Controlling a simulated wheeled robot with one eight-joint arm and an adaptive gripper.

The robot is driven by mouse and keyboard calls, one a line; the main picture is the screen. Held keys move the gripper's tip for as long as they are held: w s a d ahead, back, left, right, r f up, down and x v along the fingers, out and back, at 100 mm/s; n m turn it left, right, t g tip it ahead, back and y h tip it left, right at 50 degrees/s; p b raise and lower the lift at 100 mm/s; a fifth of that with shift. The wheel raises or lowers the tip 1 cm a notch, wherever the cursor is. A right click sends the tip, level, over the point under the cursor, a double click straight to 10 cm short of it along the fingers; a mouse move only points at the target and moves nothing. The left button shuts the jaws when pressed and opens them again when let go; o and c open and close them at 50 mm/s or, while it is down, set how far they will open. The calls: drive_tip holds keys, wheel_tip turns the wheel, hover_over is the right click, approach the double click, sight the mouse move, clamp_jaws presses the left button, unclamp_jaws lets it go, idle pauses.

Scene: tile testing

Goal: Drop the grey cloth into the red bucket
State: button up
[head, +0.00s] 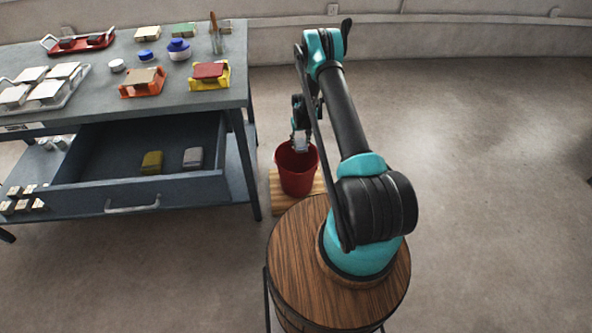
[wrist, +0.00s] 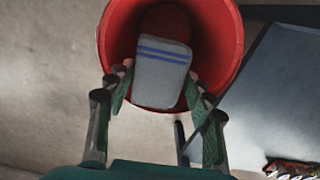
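My gripper (head: 300,132) is directly above the red bucket (head: 298,176), pointing down. It is shut on the grey cloth (head: 301,144), a pale folded piece with blue stripes. In the wrist view the cloth (wrist: 161,75) sits between the two fingers (wrist: 160,92), against the open mouth of the bucket (wrist: 226,42). Its lower end overlaps the near rim in that view. The bucket stands upright on a low wooden pallet (head: 283,205). The cloth hides part of the bucket's inside.
The grey workbench (head: 215,112) at left has an open drawer (head: 105,188) holding an olive block (head: 152,162) and a grey block (head: 193,158). Tile samples and tubs stand on its top. A round wooden stand (head: 300,255) carries my arm. The floor at right is clear.

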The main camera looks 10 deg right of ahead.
drive_tip(key=o, duration=0.5)
drive_tip(key=shift+o, duration=0.2)
wheel_tip(320, 180, up, 12)
idle(0.4)
drive_tip(key=shift+r, duration=0.1)
